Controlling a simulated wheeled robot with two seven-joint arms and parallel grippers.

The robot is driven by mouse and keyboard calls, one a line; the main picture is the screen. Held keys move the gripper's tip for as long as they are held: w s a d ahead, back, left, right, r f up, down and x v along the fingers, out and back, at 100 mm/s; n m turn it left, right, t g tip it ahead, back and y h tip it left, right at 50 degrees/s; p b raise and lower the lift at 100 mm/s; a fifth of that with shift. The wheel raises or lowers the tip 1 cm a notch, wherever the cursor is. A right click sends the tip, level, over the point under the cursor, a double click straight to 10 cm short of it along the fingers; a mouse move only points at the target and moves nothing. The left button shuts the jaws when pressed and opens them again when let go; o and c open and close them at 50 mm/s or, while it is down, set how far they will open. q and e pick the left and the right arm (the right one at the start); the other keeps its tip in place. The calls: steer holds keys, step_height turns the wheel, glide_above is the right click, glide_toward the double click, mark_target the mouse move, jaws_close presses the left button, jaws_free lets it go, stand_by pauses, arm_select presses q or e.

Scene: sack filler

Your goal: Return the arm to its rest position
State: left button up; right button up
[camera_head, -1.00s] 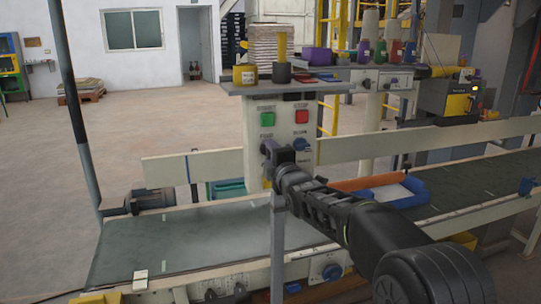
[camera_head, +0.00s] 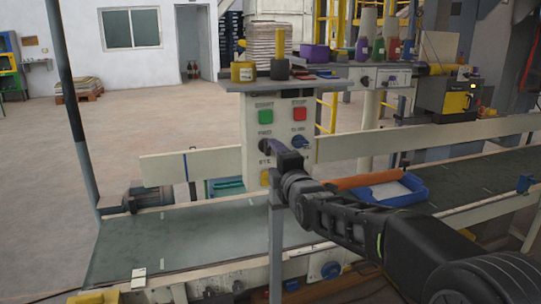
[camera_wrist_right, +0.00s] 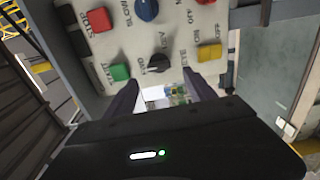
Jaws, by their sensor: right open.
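My right arm comes in from the lower right in the head view. Its gripper (camera_head: 272,150) is in front of the lower part of the control panel (camera_head: 282,108). In the right wrist view the gripper (camera_wrist_right: 160,85) shows two dark fingers spread apart with nothing between them. The panel has a green button (camera_head: 265,116), a red button (camera_head: 299,114), a blue knob (camera_head: 298,142) and a yellow button (camera_head: 266,177). A black knob (camera_wrist_right: 159,63) lies just beyond the fingertips in the wrist view; I cannot tell whether they touch it. My left gripper is not in view.
A conveyor belt (camera_head: 170,240) runs below the panel, with a pale side rail (camera_head: 395,139) behind it. A blue tray (camera_head: 402,190) sits on the belt to the right. A shelf above the panel holds a yellow container (camera_head: 243,72). A grey post stands before the panel.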

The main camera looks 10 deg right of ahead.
steer(key=shift+s, duration=1.05)
